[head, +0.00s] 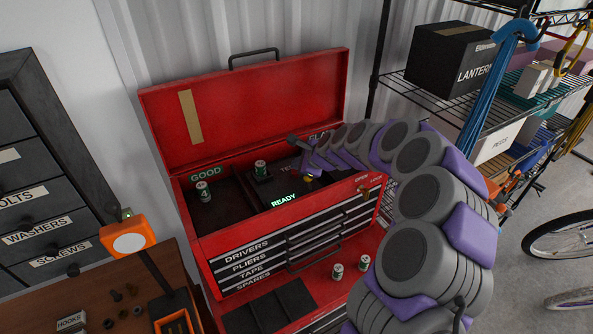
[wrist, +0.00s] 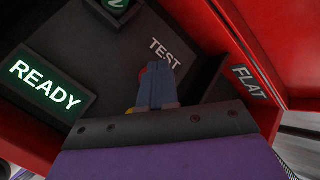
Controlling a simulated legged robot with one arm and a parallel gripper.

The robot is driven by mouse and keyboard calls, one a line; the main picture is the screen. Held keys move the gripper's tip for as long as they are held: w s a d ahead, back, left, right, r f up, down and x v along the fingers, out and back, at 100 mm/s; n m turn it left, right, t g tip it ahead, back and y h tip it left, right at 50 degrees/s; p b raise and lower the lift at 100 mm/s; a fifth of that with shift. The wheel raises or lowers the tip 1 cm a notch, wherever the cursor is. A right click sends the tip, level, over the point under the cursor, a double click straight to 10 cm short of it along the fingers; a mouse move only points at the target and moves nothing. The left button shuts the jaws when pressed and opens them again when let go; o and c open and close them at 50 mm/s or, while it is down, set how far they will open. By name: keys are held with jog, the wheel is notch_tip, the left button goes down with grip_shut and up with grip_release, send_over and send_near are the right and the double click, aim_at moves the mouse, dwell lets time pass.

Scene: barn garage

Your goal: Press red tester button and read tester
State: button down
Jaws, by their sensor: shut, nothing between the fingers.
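The black tester sits in the open top of the red toolbox (head: 245,240). Its lit screen (head: 283,200) reads READY, also in the wrist view (wrist: 45,88). A battery (head: 260,171) stands in the tester's holder; its top shows in the wrist view (wrist: 116,4). My gripper (head: 309,178) is over the tester's right part, shut and empty. In the wrist view its fingertips (wrist: 156,72) are just below the TEST label (wrist: 165,53). A sliver of red, seemingly the button (wrist: 143,73), shows beside the fingertips; the rest is hidden. I cannot tell whether they touch.
A battery (head: 203,192) stands in the GOOD compartment at left. The FLAT compartment (wrist: 226,88) is right of the tester. Two batteries (head: 337,271) (head: 364,262) stand on the lower ledge. The raised lid (head: 250,105) is behind; a wire shelf stands right.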

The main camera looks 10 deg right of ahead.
jog(key=shift+f, duration=0.7)
dwell(0.5)
jog(key=shift+r, duration=0.2)
jog(key=shift+r+p, duration=0.85)
jog(key=shift+r, duration=0.25)
jog(key=shift+r, duration=0.1)
notch_tip(320, 180, up, 5)
jog(key=p, duration=0.4)
jog(key=shift+a, duration=0.1)
dwell(0.5)
